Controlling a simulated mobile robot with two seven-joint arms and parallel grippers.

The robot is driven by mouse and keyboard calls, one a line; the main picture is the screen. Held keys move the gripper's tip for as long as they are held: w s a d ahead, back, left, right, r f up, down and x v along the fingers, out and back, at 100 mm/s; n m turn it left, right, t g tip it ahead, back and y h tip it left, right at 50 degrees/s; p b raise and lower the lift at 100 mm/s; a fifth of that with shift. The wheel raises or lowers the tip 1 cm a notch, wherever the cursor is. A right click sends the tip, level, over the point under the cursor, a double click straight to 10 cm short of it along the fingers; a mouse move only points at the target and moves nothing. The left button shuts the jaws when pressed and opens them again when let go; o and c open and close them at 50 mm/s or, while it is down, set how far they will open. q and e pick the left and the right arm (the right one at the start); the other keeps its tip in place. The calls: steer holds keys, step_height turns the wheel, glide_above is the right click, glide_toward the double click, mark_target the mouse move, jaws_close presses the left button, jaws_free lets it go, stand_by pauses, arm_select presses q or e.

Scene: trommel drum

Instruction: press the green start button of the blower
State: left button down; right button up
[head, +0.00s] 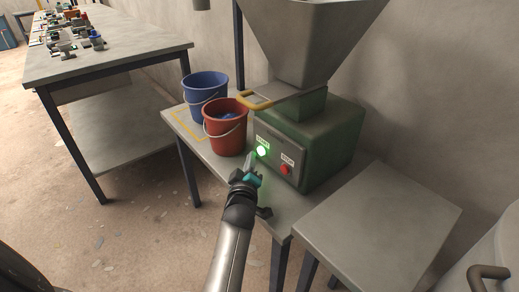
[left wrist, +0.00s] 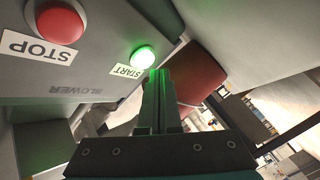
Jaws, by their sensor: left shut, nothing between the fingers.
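The blower (head: 318,140) is a green box with a grey hopper on a grey table. Its green start button (head: 262,151) glows brightly beside a START label; it also shows lit in the left wrist view (left wrist: 143,57). The red stop button (head: 285,169) sits to its right, and it shows at the upper left of the left wrist view (left wrist: 61,22). My left gripper (head: 250,160) is shut and empty, its fingertips close to the start button. In the left wrist view the tips end just below the button; I cannot tell whether they touch. My right gripper is not in view.
A red bucket (head: 226,128) with blue contents and a blue bucket (head: 206,90) stand left of the blower. A yellow-edged handle (head: 257,101) juts out under the hopper. A bare grey tabletop (head: 380,222) lies at the right. A long bench (head: 125,50) with small items is at the upper left.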

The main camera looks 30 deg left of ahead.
arm_select(q)
steer(key=shift+s, duration=0.1)
steer(key=shift+s+a+r+p, duration=0.1)
steer(key=shift+s+a+p, duration=0.15)
steer(key=shift+s+p, duration=0.3)
steer(key=shift+s+a+p, duration=0.25)
steer(key=shift+s+p, duration=0.15)
steer(key=shift+s, duration=0.15)
steer(key=shift+s+a+p, duration=0.25)
steer(key=shift+s+p, duration=0.1)
steer(key=shift+s, duration=0.2)
steer(key=shift+s+a+p, duration=0.2)
steer(key=shift+s+p, duration=0.1)
steer(key=shift+s, duration=0.25)
